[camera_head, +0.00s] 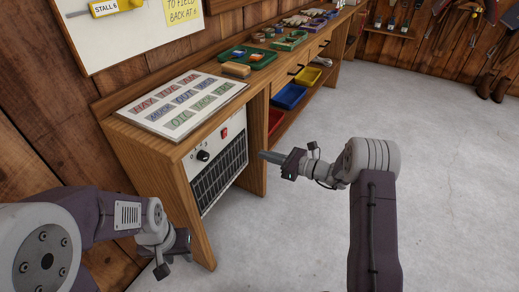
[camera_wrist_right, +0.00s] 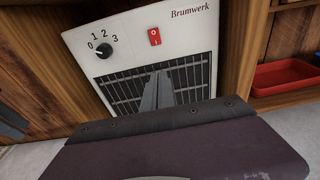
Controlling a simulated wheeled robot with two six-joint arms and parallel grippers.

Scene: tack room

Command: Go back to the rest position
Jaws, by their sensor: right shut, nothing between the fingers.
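My right gripper (camera_head: 268,157) is shut and empty, held in the air in front of the wooden bench, to the right of a white heater. In the right wrist view its closed fingers (camera_wrist_right: 158,92) stand before the heater's dark grille, with a gap I cannot judge. The heater (camera_head: 220,155) has a black dial and a red switch; both also show on its panel in the right wrist view (camera_wrist_right: 185,25). My left gripper (camera_head: 182,245) hangs low at the lower left, beside the bench's end leg. Its fingers are too hidden to tell their state.
The wooden bench (camera_head: 255,95) runs to the back. On it lie a card sheet with coloured words (camera_head: 180,102), a brush (camera_head: 236,69) and green trays. Red, blue (camera_head: 289,96) and yellow (camera_head: 306,75) bins sit below. The grey floor (camera_head: 450,190) at right is clear.

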